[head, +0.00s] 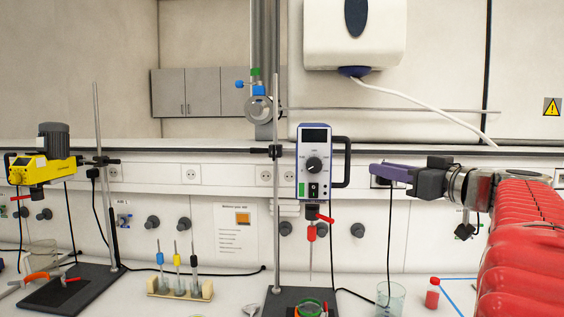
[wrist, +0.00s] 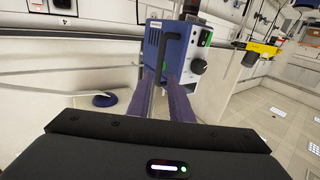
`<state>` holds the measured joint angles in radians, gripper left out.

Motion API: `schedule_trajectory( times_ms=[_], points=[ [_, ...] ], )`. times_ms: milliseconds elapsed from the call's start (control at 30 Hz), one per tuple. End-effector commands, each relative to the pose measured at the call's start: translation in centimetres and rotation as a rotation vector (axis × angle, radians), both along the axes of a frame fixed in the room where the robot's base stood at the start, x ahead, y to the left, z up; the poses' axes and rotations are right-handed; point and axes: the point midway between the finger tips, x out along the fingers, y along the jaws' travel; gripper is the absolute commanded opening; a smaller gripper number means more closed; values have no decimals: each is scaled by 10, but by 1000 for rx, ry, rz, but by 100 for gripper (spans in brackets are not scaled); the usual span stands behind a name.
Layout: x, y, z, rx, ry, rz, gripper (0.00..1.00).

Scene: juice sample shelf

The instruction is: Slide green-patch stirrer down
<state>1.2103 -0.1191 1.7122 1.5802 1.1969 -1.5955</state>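The green-patch stirrer (head: 314,150) is a blue-and-white box with a dial, a green patch at its lower left front and a black handle on its right side. It is clamped to an upright metal rod (head: 276,220), with a red-tipped shaft hanging below. In the wrist view the stirrer (wrist: 153,50) is ahead, its handle in line with the gap between my fingers. My gripper (head: 373,168) has purple fingers, open and empty, to the right of the handle. The head view shows a gap between fingertips and handle. The clamp is hidden in the wrist view.
A yellow stirrer (head: 40,168) is on another stand at the left. Below the green-patch stirrer is a green-rimmed vessel (head: 310,307). A glass beaker (head: 390,299) and a red bottle (head: 432,293) stand to the right. A cable hangs near my gripper.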

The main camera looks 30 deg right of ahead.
Motion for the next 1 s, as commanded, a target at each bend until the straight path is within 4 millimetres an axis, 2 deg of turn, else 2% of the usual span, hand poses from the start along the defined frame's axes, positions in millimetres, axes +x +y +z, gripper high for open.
schedule_trajectory(
  times_ms=[800,1000],
  points=[
    [113,0,-1,1,1,4,19],
    [129,0,0,0,1,3,19]
  ],
)
